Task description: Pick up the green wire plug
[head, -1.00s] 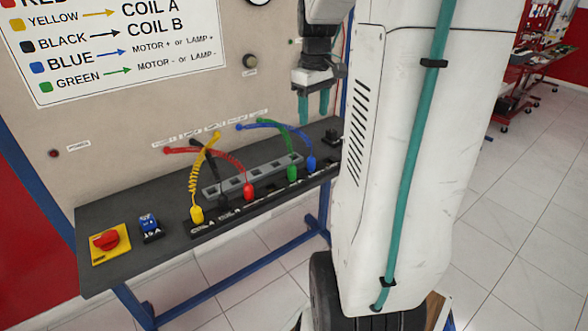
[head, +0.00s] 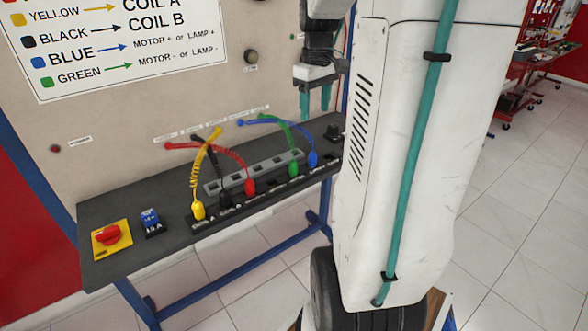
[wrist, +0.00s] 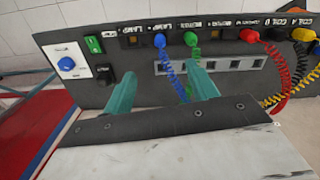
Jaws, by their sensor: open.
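The green wire plug (head: 293,168) stands upright in the black socket strip on the bench, with a coiled green wire rising to the back panel. It also shows in the wrist view (wrist: 191,39), at the top, just right of the blue plug (wrist: 159,41). My gripper (head: 315,100) is open and empty, with its two teal fingers pointing down, above the bench's right part. In the wrist view the fingers of my gripper (wrist: 162,88) are spread apart. The green plug lies beyond the fingertips, nearer the right finger, and the fingers do not touch it.
The red plug (head: 249,187), black plug (head: 226,198) and yellow plug (head: 198,210) stand left of the green one. A grey slotted rack (head: 212,187) lies behind the plugs. A red knob (head: 107,235) and a blue switch (head: 150,218) sit at the bench's left end.

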